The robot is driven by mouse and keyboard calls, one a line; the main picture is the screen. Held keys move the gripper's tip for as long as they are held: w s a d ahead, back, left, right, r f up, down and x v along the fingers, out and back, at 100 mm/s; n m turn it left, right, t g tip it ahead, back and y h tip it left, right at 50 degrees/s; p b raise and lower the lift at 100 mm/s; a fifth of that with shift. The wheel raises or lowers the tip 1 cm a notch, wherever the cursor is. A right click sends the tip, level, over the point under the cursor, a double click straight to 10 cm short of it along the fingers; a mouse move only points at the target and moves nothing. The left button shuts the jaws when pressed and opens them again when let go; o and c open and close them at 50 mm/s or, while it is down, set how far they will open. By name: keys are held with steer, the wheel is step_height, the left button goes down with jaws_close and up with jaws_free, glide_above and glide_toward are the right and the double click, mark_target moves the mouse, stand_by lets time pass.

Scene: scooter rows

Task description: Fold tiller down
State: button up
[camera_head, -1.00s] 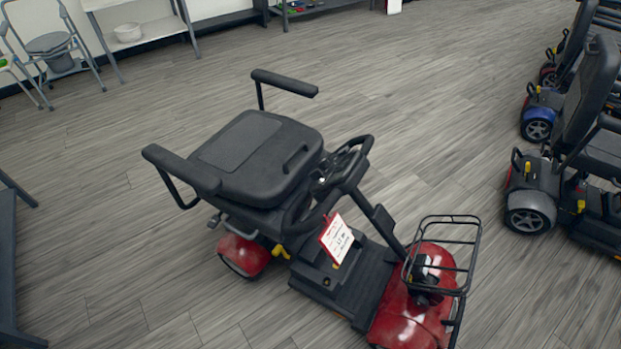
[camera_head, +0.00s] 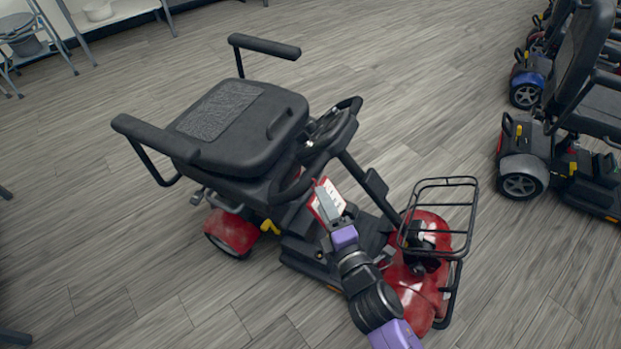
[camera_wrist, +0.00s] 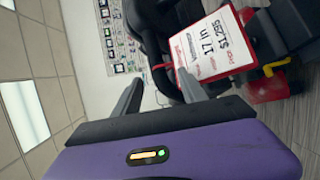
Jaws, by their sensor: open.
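The red scooter's black tiller (camera_head: 374,185) rises from the red front end and leans back toward the seat. Its looped handlebar (camera_head: 335,128) is close by the front edge of the black seat (camera_head: 235,125), whose backrest lies folded flat. A red-bordered price tag (camera_head: 326,198) hangs below the handlebar; it also shows in the wrist view (camera_wrist: 215,45). My gripper (camera_head: 333,208) is in front of the tag and lower tiller side, partly overlapping the tag. In the wrist view my gripper (camera_wrist: 160,85) has its two fingers apart with nothing held between them.
A black wire basket (camera_head: 440,215) stands over the red front cowl (camera_head: 410,290). Armrests (camera_head: 155,138) stick out from the seat. More scooters (camera_head: 525,165) stand in a row at the right. Shelving (camera_head: 120,12) and a commode chair (camera_head: 25,35) are at the back.

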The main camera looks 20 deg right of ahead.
mark_target(311, 175)
steer(key=w+n, duration=0.1)
steer(key=w, duration=0.2)
steer(key=shift+d+r, duration=0.1)
steer(key=shift+w+d+f, duration=0.1)
steer(key=shift+w+f, duration=0.05)
steer(key=shift+w, duration=1.55)
steer(key=shift+w+f, duration=0.15)
steer(key=shift+w, duration=1.55)
jaws_close()
